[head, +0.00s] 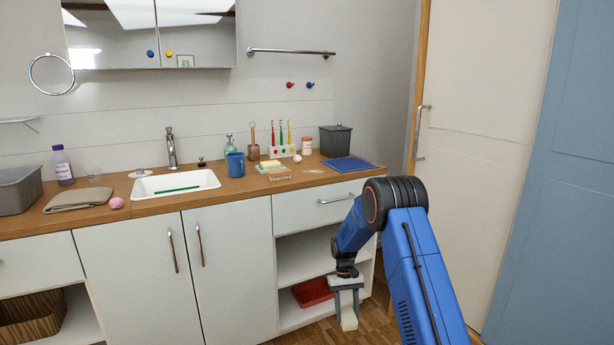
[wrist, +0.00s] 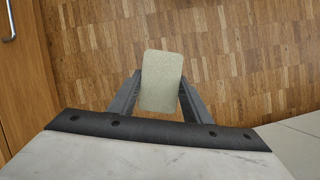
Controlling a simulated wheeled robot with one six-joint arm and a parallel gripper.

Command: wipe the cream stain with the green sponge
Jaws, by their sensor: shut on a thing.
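My gripper (head: 347,313) hangs low in front of the open shelves, pointing down over the wood floor, well below the counter. It is shut on a pale, dull green block, the green sponge (head: 349,322). In the wrist view the sponge (wrist: 161,82) sits between the two grey fingers of my gripper (wrist: 159,95), with its long side running away from the wrist. The cream stain (head: 314,171) is a faint pale patch on the wooden counter, left of the blue mat. Nothing touches it.
Near the stain are a blue mat (head: 347,164), a small white ball (head: 297,158), a yellow block (head: 270,164), a lidded jar (head: 307,146) and a blue mug (head: 235,165). A grey bin (head: 335,140) stands behind. The drawer (head: 322,205) below appears closed.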

